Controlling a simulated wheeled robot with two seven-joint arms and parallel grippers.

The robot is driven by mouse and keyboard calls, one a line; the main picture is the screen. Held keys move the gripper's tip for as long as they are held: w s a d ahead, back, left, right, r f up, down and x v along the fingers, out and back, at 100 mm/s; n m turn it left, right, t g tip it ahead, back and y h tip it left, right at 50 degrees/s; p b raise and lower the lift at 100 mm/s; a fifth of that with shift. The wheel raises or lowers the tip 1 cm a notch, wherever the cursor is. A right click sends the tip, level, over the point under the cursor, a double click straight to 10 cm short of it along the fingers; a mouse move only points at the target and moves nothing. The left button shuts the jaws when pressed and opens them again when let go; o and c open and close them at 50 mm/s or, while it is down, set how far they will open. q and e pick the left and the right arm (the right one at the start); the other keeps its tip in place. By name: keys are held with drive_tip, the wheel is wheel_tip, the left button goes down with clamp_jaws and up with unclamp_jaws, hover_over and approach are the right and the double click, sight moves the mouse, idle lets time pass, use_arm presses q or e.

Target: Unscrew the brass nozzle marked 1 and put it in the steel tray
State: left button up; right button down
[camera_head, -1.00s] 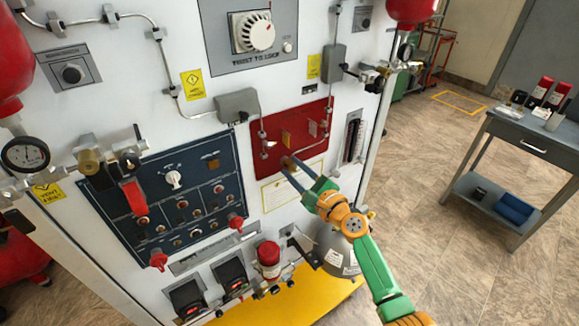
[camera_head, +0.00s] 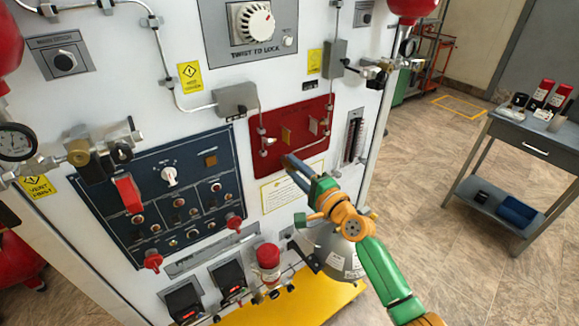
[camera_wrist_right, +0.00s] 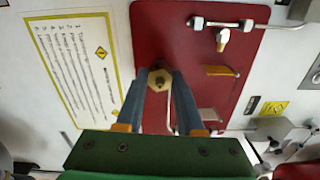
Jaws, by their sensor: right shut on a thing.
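My right gripper (camera_head: 291,164) reaches the lower edge of the red panel (camera_head: 291,126) on the white wall unit. In the right wrist view its two blue-grey fingers (camera_wrist_right: 159,84) are shut on a hexagonal brass nozzle (camera_wrist_right: 159,77) with a dark hole in its centre. The nozzle is at the red panel's edge; I cannot tell whether it still touches the panel. No number on it is readable. In the head view the fingers mostly hide it. I cannot pick out the steel tray for certain. My left gripper is out of view.
Another brass fitting (camera_wrist_right: 222,39) sits on a steel pipe at the red panel. A white instruction card (camera_wrist_right: 72,66) is beside the panel. A grey cart (camera_head: 533,149) with red-topped bottles stands at the right. A grey cylinder (camera_head: 337,252) stands below my right arm. Floor between unit and cart is clear.

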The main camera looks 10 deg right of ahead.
drive_tip(key=shift+f+n+b, duration=0.2)
drive_tip(key=shift+n+b, duration=0.3)
drive_tip(key=shift+n, duration=0.7)
drive_tip(key=shift+r+n, duration=0.2)
drive_tip(key=shift+n, duration=0.3)
drive_tip(key=shift+f+n, duration=0.15)
drive_tip(key=shift+n, duration=0.45)
drive_tip(key=shift+n+b, duration=0.35)
drive_tip(key=shift+n, duration=0.55)
drive_tip(key=n, duration=0.3)
drive_tip(key=shift+n, duration=0.3)
drive_tip(key=shift+n, duration=0.7)
drive_tip(key=c, duration=0.6)
unclamp_jaws()
